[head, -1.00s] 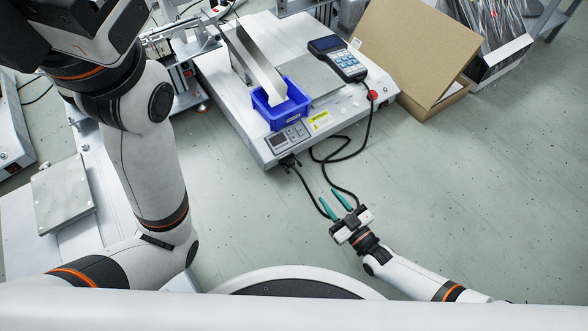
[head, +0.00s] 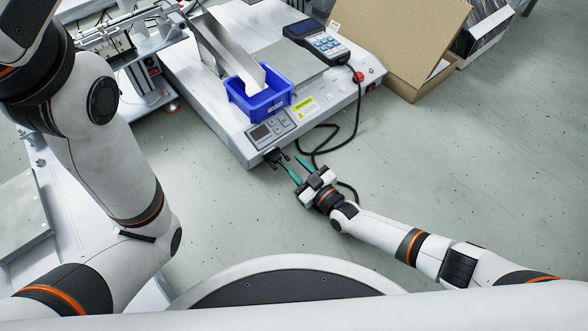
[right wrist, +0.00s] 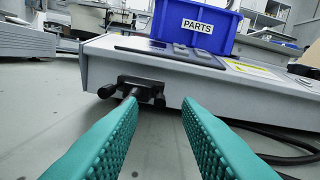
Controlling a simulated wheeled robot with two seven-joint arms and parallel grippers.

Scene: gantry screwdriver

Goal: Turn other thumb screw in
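A black cable connector (right wrist: 136,88) is plugged into the front face of the white machine (right wrist: 205,78). It also shows in the head view (head: 273,156). One thumb screw (right wrist: 107,90) sticks out at its left end and another thumb screw (right wrist: 160,100) at its right end. My right gripper (head: 290,161) has teal fingers and is open and empty, just short of the connector. In the right wrist view its fingers (right wrist: 160,102) stand apart, with the right thumb screw between their tips in the picture, not visibly touched. My left arm is at the left; its gripper is out of frame.
A blue PARTS bin (head: 262,98) with a metal piece stands on the machine, beside a handheld keypad unit (head: 317,42). A black cable (head: 355,125) loops down to the floor by my right gripper. A cardboard box (head: 400,45) stands at upper right. The floor at right is clear.

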